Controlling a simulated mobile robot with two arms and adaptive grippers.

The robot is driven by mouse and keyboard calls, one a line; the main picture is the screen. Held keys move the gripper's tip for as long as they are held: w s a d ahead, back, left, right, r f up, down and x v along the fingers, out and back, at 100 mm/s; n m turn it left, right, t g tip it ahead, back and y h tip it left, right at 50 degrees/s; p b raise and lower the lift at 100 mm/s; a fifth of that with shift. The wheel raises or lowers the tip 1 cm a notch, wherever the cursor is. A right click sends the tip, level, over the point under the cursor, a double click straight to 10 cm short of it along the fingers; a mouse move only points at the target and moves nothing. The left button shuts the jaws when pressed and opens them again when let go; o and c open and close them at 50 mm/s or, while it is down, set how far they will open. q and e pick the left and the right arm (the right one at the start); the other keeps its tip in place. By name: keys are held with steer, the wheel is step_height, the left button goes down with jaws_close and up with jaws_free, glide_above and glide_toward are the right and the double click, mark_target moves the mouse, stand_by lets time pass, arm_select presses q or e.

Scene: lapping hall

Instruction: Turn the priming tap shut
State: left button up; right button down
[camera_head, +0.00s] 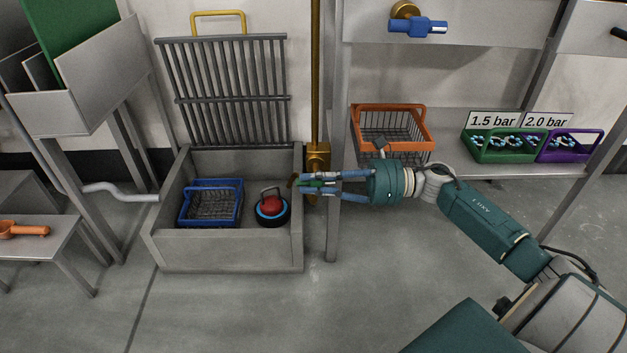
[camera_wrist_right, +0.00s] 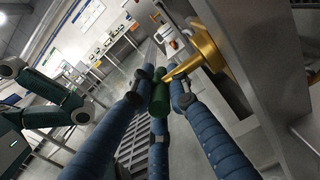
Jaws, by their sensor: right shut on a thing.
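The tap has a green handle (camera_wrist_right: 160,97) and a brass body (camera_wrist_right: 207,48) in the right wrist view. In the head view its brass body (camera_head: 318,157) sits low on a vertical brass pipe (camera_head: 316,70), at the right end of a grey trough. My right gripper (camera_head: 312,183) comes in from the right and is shut on the green handle, just in front of the pipe. In the right wrist view its blue fingers (camera_wrist_right: 160,85) close around the handle from several sides. The fingers partly hide the handle. My left gripper is not in view.
The grey trough (camera_head: 223,257) holds a blue basket (camera_head: 211,203) and a red and black round item (camera_head: 271,207). A grey post (camera_head: 334,225) stands close to the pipe. An orange basket (camera_head: 391,125) is on the shelf behind my arm. A blue-handled tap (camera_head: 418,27) is above.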

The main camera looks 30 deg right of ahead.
steer(key=shift+w+d+f+t+y+b, duration=0.15)
steer(key=shift+t+y+b, duration=0.15)
steer(key=shift+b, duration=0.25)
steer(key=shift+r+y+b, duration=0.2)
steer(key=shift+y+b, duration=0.1)
steer(key=shift+b, duration=0.25)
steer(key=shift+d+r, duration=0.1)
steer(key=shift+r, duration=0.1)
steer(key=c, duration=1.7)
jaws_free()
steer(key=shift+f, duration=0.1)
steer(key=shift+s+d, duration=0.15)
steer(key=shift+s, duration=0.05)
steer(key=v, duration=1.1)
steer(key=shift+s+d+f, duration=0.15)
steer(key=shift+f, duration=0.05)
